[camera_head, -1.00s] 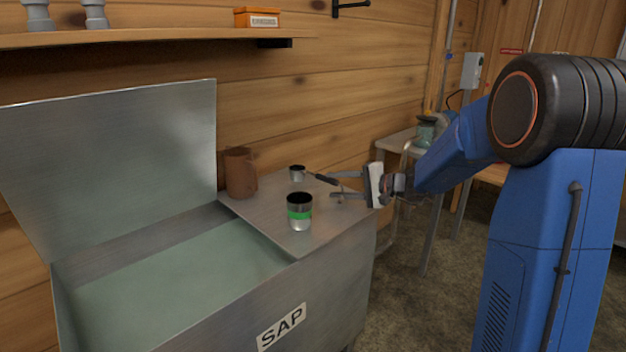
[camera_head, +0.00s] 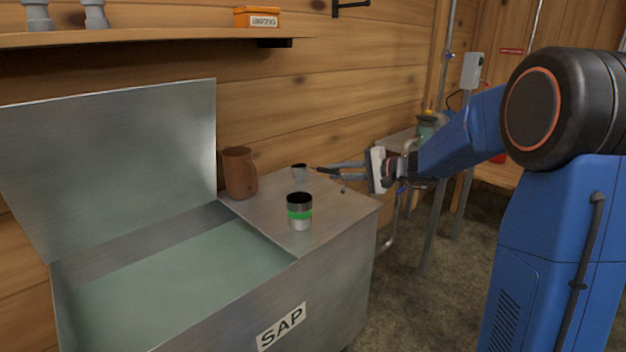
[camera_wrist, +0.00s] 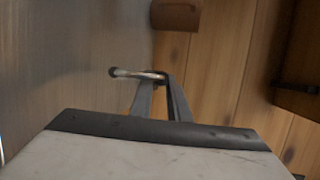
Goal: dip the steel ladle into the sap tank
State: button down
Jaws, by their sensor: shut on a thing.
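The steel ladle (camera_head: 299,173) has a small cup and a dark handle. It is at the back of the sap tank's flat top, and I cannot tell whether its cup touches the top. My gripper (camera_head: 338,171) comes from the right and is shut on the handle. In the wrist view the ladle (camera_wrist: 130,73) shows at the tips of my gripper (camera_wrist: 160,80), its cup hard to make out. The sap tank (camera_head: 325,310), labelled SAP, has its lid (camera_head: 120,150) raised. Pale green liquid (camera_head: 180,280) fills the open left part.
A steel cup with a green band (camera_head: 299,213) stands on the tank top, in front of the ladle. A brown mug (camera_head: 239,172) stands to the left, near the wall. A shelf (camera_head: 150,40) with an orange box (camera_head: 257,17) runs above.

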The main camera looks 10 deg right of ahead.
notch_tip(320, 180, up, 19)
jog(key=s+d, duration=0.9)
jog(key=s, duration=0.5)
jog(key=s+d, duration=1)
jog(key=s, duration=0.5)
jog(key=shift+s+f, duration=0.15)
dwell(0.5)
notch_tip(320, 180, down, 26)
jog(key=n+t+y, duration=0.1)
jog(key=t+y, duration=0.1)
jog(key=y, duration=0.2)
jog(key=shift+n+t, duration=0.4)
dwell(0.4)
